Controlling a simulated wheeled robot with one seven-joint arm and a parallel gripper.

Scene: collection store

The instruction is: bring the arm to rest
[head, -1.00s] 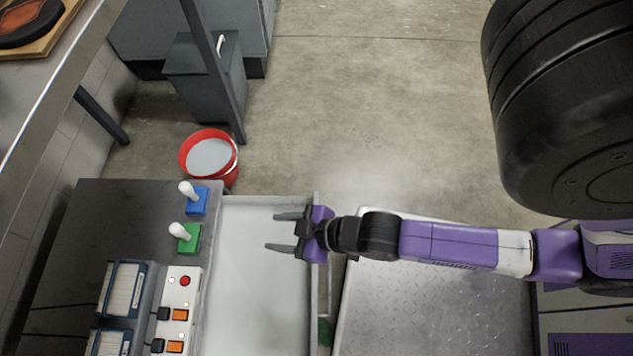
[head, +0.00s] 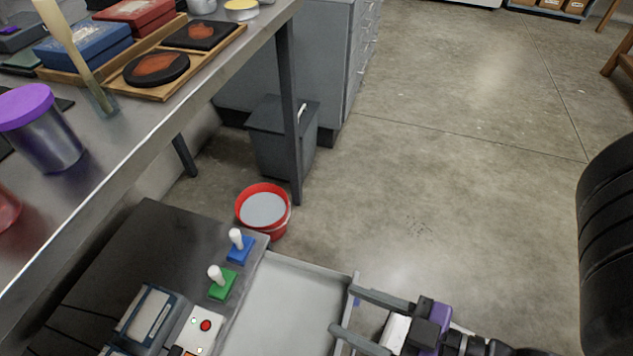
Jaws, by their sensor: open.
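My gripper (head: 362,318) is at the bottom right of the head view, at the right edge of the pale tray-like drawer (head: 285,309). Its two grey fingers point left and are spread apart, with nothing between them. The purple and black wrist runs off the bottom edge of the picture. Most of my arm is out of view. I cannot tell how high the fingers are above the drawer's edge.
A dark cabinet top left of the drawer bears a blue-based (head: 239,247) and a green-based (head: 221,283) white knob. A red bucket (head: 264,209) stands behind. A steel bench (head: 150,120) with boxes and jars fills the upper left.

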